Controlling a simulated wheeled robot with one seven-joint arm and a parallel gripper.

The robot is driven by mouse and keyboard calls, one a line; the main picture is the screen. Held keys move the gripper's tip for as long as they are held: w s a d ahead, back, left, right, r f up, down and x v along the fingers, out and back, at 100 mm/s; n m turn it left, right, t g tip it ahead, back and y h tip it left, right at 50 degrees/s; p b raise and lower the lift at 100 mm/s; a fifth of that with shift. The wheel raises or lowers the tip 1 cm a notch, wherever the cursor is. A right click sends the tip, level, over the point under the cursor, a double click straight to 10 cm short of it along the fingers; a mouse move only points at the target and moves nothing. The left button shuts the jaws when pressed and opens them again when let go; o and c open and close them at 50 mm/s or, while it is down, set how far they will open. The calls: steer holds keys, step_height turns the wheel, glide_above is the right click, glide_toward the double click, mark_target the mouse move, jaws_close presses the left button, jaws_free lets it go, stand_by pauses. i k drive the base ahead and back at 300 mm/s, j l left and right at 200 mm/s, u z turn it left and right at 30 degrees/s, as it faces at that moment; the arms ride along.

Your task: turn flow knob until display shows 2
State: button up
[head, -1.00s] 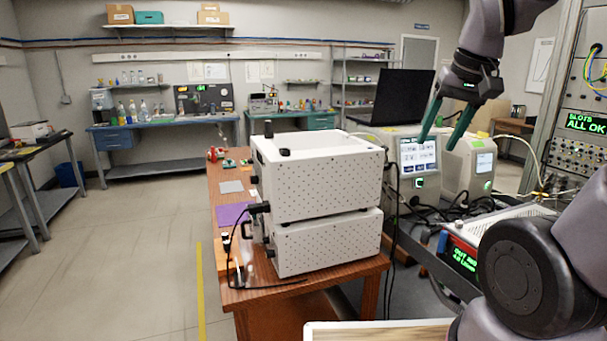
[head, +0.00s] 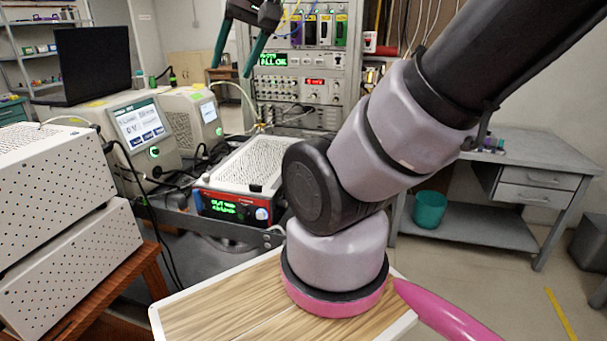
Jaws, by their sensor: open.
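A red-fronted instrument (head: 205,208) with a perforated light top sits on the bench left of my arm's base. Its small display (head: 232,209) shows green text too blurred to read. No label shows which knob is the flow knob. Two white instruments stand behind to the left, with a screen (head: 140,124) and a green-lit knob (head: 154,152) on the nearer one. My gripper (head: 231,72) hangs at the top, fingers apart and empty, above and away from the instruments.
White perforated boxes (head: 75,185) and a black laptop (head: 93,65) are at left. A rack of electronics (head: 305,60) stands behind. Cables run between the instruments. A grey desk (head: 540,150) with a teal bin (head: 430,209) is at right, with open floor before it.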

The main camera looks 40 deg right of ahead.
mark_target(244, 212)
steer(key=z, duration=0.6)
steer(key=i+j+z, duration=0.1)
steer(key=k+j, duration=0.1)
steer(key=k, duration=0.45)
